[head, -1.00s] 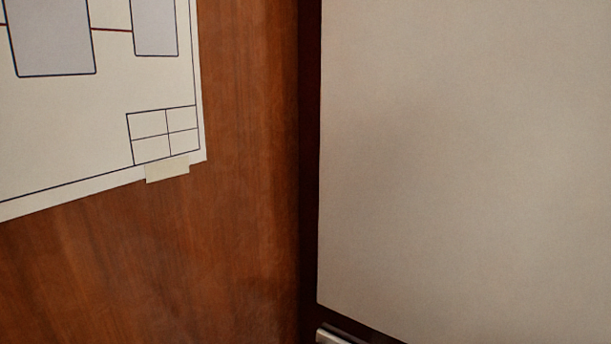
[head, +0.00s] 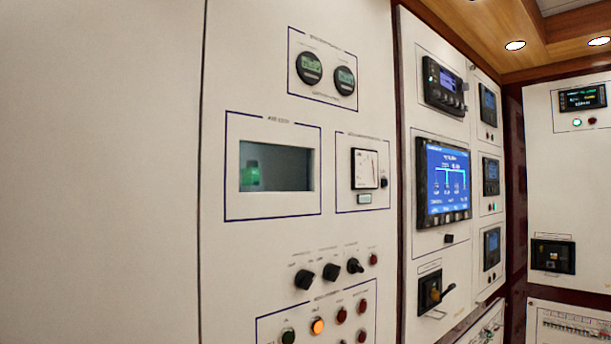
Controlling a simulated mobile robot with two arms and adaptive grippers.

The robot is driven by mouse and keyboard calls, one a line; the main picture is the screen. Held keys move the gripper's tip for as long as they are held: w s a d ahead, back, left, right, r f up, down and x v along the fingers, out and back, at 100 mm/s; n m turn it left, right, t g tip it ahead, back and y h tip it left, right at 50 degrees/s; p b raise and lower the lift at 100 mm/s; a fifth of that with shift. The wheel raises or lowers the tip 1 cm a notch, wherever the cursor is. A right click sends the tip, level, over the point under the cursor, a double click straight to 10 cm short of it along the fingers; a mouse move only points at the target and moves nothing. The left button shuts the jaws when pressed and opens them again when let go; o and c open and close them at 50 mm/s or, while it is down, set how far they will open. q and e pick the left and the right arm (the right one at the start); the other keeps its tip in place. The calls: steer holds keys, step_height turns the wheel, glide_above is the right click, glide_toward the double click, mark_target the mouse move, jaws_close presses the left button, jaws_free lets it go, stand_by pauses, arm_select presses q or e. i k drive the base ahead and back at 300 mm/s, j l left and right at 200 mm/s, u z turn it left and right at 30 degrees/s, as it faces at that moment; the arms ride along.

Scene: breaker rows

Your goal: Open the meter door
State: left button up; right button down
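No gripper is in the head view. A pale panel stands in the middle, and I cannot tell for sure which part is the meter door. The panel has a dark rectangular window (head: 276,167) with a green glow inside, framed by a blue line. Right of it is a square analog meter (head: 365,168) with a white face. Two round digital meters (head: 327,72) sit above. No part of these stands visibly open.
Below the window are black rotary knobs (head: 330,272) and round lamps, one lit orange (head: 317,326). Further right a panel carries a blue screen (head: 446,183) and a black rotary handle (head: 436,293). A plain pale panel (head: 100,170) fills the left.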

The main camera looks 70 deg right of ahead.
mark_target(318, 75)
steer(key=z, duration=2.4)
